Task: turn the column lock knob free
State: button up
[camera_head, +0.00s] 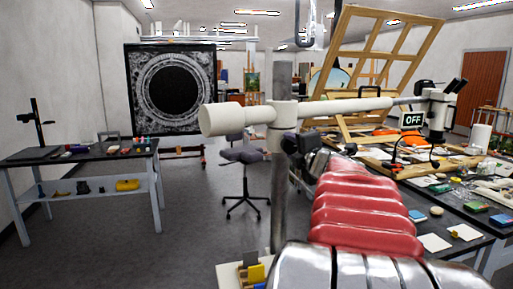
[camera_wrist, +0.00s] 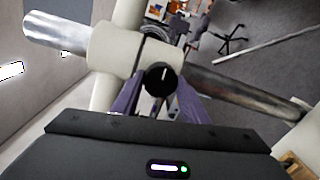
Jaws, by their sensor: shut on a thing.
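The metal column (camera_head: 279,185) stands upright in the head view, with a cream clamp collar (camera_head: 283,113) that carries a horizontal boom. In the wrist view the column (camera_wrist: 240,90) runs diagonally through the cream collar (camera_wrist: 115,45). The lock knob (camera_wrist: 160,78) is round and black, with a white line pointing nearly straight up in the picture. My gripper (camera_wrist: 159,92) has its purple fingers on both sides of the knob, shut on it. In the head view my gripper (camera_head: 297,144) is beside the column just below the collar; the knob is hidden there.
The boom (camera_head: 345,106) reaches right to a microscope (camera_head: 440,105) above a crowded black workbench (camera_head: 460,205). A sign on it reads OFF (camera_head: 412,120). A second bench (camera_head: 90,155) stands left. A stool (camera_head: 243,170) is behind the column. The floor between is clear.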

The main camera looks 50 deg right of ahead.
jog(key=shift+w+a+f, duration=0.1)
jog(key=shift+f, duration=0.2)
jog(key=o, duration=0.7)
jog(key=shift+c, duration=0.2)
jog(key=o, duration=0.4)
jog(key=shift+r, duration=0.2)
